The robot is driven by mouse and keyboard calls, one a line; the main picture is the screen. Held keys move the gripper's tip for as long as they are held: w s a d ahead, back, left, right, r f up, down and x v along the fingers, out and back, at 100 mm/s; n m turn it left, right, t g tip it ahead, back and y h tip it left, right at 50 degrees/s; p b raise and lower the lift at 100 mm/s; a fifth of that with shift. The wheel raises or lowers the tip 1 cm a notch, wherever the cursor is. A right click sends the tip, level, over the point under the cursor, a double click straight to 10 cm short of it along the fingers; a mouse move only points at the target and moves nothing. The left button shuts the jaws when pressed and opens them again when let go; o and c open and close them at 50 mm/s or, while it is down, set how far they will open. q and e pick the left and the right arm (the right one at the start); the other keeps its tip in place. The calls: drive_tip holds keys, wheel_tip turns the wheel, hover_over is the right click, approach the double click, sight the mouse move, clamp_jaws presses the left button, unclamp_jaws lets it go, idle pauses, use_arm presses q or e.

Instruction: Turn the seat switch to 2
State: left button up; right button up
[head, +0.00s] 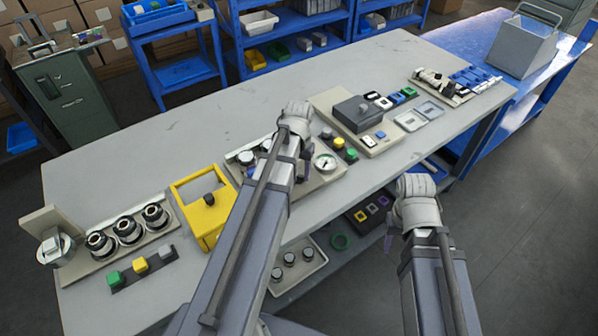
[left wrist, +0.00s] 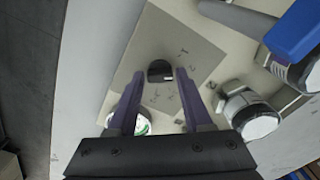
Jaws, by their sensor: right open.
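The seat switch (left wrist: 160,71) is a dark knob on a pale square plate (left wrist: 185,45) with small printed marks, some of them digits, in the left wrist view. I cannot read its setting surely. My left gripper (left wrist: 160,82) is open, with its two purple fingers on either side of the knob in the picture. I cannot tell whether they touch it. In the head view my left gripper (head: 301,176) and arm hide the knob. My right gripper (head: 389,239) hangs off the table's front edge, away from the panels, its fingers barely visible.
A round gauge (head: 325,162) stands close by the left gripper. A yellow box (head: 203,205) with a dark knob is to the left. A panel with a grey block (head: 357,113) and coloured buttons lies to the right. The table's back half (head: 190,140) is clear.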

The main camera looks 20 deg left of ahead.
sight(299, 176)
use_arm(q)
drive_tip(key=shift+o, duration=1.4)
drive_tip(key=shift+r, duration=0.15)
wheel_tip(299, 176, up, 8)
drive_tip(key=p, duration=0.8)
drive_tip(key=shift+f, duration=0.2)
drive_tip(key=shift+f, duration=0.1)
drive_tip(key=shift+d, duration=0.1)
drive_tip(key=s+d+m, duration=0.2)
drive_tip(key=s+d, duration=0.4)
drive_tip(key=d, duration=0.4)
drive_tip(key=s+d+m+y, duration=0.1)
drive_tip(key=s+d+m, duration=0.1)
drive_tip(key=s+d, duration=0.4)
drive_tip(key=d, duration=0.4)
drive_tip(key=shift+d+m, duration=0.25)
drive_tip(key=shift+m, duration=0.15)
